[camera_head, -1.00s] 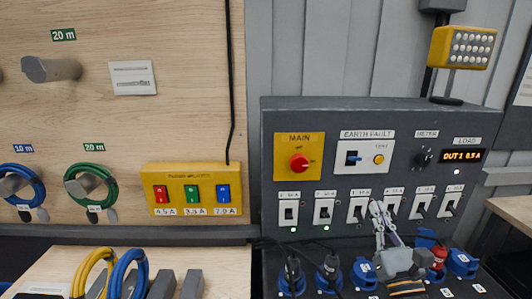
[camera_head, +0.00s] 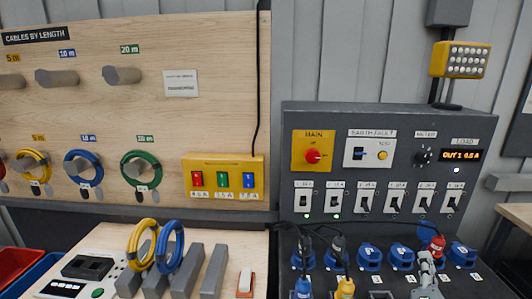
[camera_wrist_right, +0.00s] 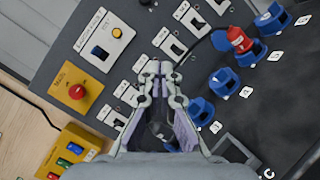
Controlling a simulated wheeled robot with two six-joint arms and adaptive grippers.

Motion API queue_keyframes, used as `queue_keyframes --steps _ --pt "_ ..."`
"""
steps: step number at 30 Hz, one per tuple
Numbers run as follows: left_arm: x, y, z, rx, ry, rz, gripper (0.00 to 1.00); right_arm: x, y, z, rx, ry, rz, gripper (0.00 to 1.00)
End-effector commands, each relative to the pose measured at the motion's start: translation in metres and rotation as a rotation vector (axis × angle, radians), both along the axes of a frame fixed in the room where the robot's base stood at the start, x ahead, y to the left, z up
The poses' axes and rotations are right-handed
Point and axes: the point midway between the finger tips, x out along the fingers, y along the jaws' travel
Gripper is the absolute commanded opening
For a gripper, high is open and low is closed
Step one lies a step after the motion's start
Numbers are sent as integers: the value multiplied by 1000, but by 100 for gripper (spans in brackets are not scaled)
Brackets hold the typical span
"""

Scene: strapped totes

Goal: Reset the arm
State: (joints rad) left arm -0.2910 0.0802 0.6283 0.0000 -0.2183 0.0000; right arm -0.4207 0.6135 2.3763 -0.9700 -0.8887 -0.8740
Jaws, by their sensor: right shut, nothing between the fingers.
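My right gripper (camera_head: 427,262) shows at the lower right of the head view, low in front of the grey power panel (camera_head: 390,121). Its fingers are together and empty. In the right wrist view the closed fingers (camera_wrist_right: 160,72) point toward the panel's row of white-plated switches. They appear to touch nothing, though the exact gap cannot be told. My left gripper is not in either current view.
Blue sockets (camera_head: 402,255) line the panel's lower deck, one with a red plug (camera_head: 436,247). A yellow lamp (camera_head: 461,60) stands above. On the wooden bench are yellow (camera_head: 143,244) and blue (camera_head: 171,246) cable coils and a grey device (camera_head: 88,267).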

Motion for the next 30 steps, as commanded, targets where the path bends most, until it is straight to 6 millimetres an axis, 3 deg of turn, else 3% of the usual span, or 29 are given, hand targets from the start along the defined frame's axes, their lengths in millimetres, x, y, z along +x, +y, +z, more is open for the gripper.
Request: queue_keyframes --steps 4,8,12,18,22,30 --pt "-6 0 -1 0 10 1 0 -21 -12 -56 409 37 -103 0" --pt "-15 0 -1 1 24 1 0 -49 -7 -117 815 76 -243 0" --pt "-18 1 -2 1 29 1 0 -89 22 -180 1248 129 -446 0" --pt "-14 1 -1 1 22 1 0 -144 85 -234 1707 216 -752 0" --pt "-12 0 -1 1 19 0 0 -173 125 -254 1912 277 -944 0" --pt "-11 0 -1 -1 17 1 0 -159 109 -376 1877 287 -987 0"
